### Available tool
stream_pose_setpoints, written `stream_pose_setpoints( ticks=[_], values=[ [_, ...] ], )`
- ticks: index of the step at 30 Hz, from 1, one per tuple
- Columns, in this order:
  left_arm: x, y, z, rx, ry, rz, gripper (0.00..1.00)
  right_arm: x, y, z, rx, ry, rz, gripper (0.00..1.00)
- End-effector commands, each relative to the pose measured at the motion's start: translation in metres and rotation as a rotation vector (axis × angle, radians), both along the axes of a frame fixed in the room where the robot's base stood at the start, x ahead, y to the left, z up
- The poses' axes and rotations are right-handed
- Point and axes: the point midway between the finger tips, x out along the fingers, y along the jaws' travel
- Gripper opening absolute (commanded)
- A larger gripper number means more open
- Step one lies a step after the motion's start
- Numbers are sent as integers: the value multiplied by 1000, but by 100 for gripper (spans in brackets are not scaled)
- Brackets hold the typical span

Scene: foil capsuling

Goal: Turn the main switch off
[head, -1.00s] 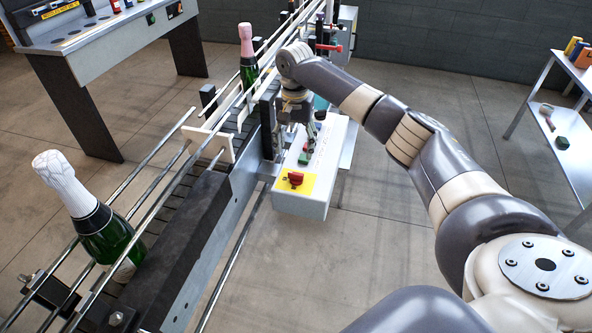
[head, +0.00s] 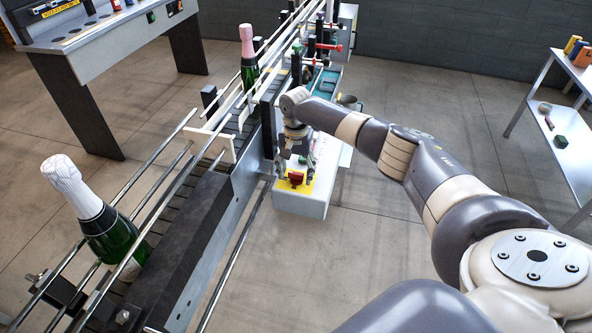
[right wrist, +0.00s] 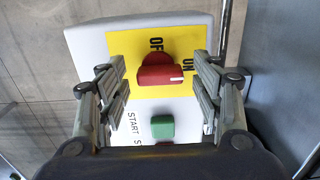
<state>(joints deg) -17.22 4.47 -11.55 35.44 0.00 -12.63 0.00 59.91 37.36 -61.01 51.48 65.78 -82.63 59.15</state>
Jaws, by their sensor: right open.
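The main switch is a red rotary knob (head: 296,179) on a yellow plate (right wrist: 146,90) at the near end of a white control box (head: 300,205). In the right wrist view the red knob (right wrist: 160,73) lies crosswise, its white mark at the right, on the side of the ON label; the OFF label is above it. My right gripper (head: 296,170) is open over the switch. In the wrist view its fingers (right wrist: 160,82) stand on either side of the knob, apart from it. My left gripper is not in view.
A green button (right wrist: 162,127) with START lettering sits beside the yellow plate. The conveyor (head: 190,215) with rails runs left of the box and carries bottles, one nearby (head: 110,235). A shelf table (head: 560,120) stands at the right; floor between is clear.

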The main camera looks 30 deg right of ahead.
Motion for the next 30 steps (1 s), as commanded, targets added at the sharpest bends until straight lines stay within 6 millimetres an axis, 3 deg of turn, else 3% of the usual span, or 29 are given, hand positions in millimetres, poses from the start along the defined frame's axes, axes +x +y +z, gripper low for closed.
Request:
stream_pose_setpoints(
  ticks=[3, 9, 20, 30],
  values=[
    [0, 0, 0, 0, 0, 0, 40, 0, 0, 0, 0, 0, 0, 58],
    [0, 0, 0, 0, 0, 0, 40, 0, 0, 0, -1, 1, 0, 16],
    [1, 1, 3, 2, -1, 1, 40, 0, 0, 1, -1, 2, 32, 16],
    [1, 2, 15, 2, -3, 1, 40, -1, 1, 1, 1, 3, 243, 16]
  ],
)
